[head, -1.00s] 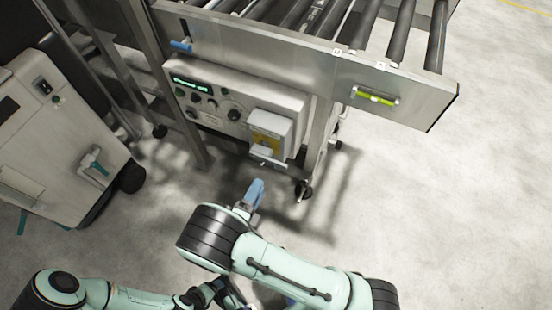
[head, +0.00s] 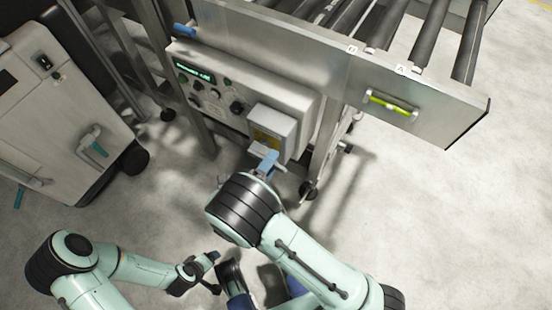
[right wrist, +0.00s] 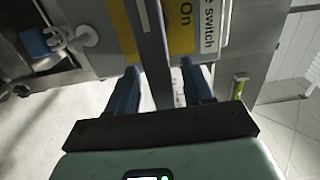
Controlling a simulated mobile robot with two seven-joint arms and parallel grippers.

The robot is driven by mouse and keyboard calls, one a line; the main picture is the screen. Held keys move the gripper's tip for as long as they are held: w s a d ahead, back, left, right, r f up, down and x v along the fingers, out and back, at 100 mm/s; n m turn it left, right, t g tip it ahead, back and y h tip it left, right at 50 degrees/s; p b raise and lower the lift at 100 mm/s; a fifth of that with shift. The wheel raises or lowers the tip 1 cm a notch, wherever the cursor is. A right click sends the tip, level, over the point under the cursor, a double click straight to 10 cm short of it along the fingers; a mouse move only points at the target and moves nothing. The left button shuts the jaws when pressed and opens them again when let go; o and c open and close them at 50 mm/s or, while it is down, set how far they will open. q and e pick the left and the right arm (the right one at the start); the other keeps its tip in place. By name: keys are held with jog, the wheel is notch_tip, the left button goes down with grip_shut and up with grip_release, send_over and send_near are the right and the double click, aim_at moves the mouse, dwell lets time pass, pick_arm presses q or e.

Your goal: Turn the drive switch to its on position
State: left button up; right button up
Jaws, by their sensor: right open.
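The drive switch box (head: 283,122) is a pale grey housing with a yellow label on the front of the control panel. In the right wrist view its label (right wrist: 208,30) reads "e switch", and a yellow patch beside it reads "On". A grey bar (right wrist: 152,45), seemingly the switch lever, runs between my right fingers. My right gripper (right wrist: 160,90) is open, with a blue finger on each side of the bar; contact cannot be told. In the head view my right gripper (head: 267,164) is just below the box. My left gripper (head: 212,272) is low and away from the panel; its jaws are unclear.
The control panel (head: 211,89) has several knobs and a lit display. The roller conveyor frame (head: 310,55) overhangs it, with a yellow-green handle (head: 391,105) at right. A metal leg (head: 325,150) stands beside the switch box. A grey cabinet (head: 60,110) stands left. Floor at right is clear.

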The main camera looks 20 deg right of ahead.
pick_arm(q)
jog(key=shift+w, duration=0.1)
pick_arm(e)
jog(key=shift+d, duration=0.1)
grip_shut()
